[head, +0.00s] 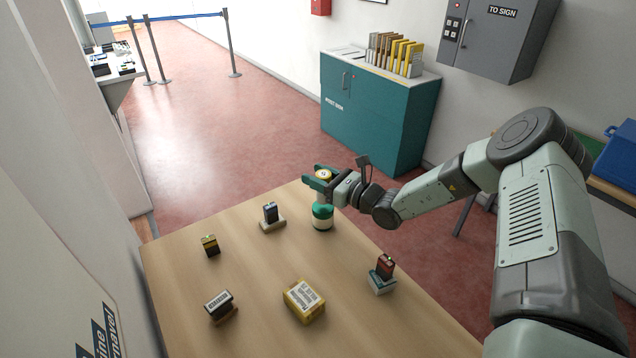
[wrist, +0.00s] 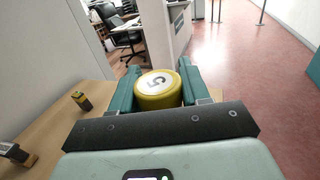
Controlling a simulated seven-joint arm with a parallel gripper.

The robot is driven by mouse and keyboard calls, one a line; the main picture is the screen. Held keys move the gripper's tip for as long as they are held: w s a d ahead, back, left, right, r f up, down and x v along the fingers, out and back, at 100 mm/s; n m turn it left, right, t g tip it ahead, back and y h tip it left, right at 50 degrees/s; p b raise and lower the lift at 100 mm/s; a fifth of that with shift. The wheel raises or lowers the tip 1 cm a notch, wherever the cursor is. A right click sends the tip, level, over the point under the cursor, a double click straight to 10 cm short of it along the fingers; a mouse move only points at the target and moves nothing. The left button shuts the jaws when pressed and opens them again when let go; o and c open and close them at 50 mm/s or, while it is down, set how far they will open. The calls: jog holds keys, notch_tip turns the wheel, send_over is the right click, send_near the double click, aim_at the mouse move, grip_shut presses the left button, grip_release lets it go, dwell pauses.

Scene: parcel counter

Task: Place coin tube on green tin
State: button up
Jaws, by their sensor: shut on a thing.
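The coin tube (head: 323,174) has a yellow end marked 5 and stands upright between my gripper's green fingers. In the wrist view its yellow end (wrist: 158,88) sits between both fingers. My gripper (head: 320,181) is shut on it. The green tin (head: 322,212), with a cream lower part, stands on the wooden table near its far edge. The tube is directly above the tin in the head view. The fingers hide part of the tube, and I cannot tell whether its lower end touches the tin. The tin is hidden in the wrist view.
On the table (head: 255,270) are a dark block on a pale base (head: 271,214), a yellow-and-black block (head: 210,246), a labelled dark block (head: 219,304), a yellow parcel (head: 304,300) and a red-and-black block on a white base (head: 384,270). Bare table lies between them.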

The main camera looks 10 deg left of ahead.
jog(key=shift+f, duration=1)
jog(key=shift+f, duration=0.2)
jog(key=o, duration=1.2)
jog(key=shift+r, duration=0.2)
jog(key=v, duration=1.2)
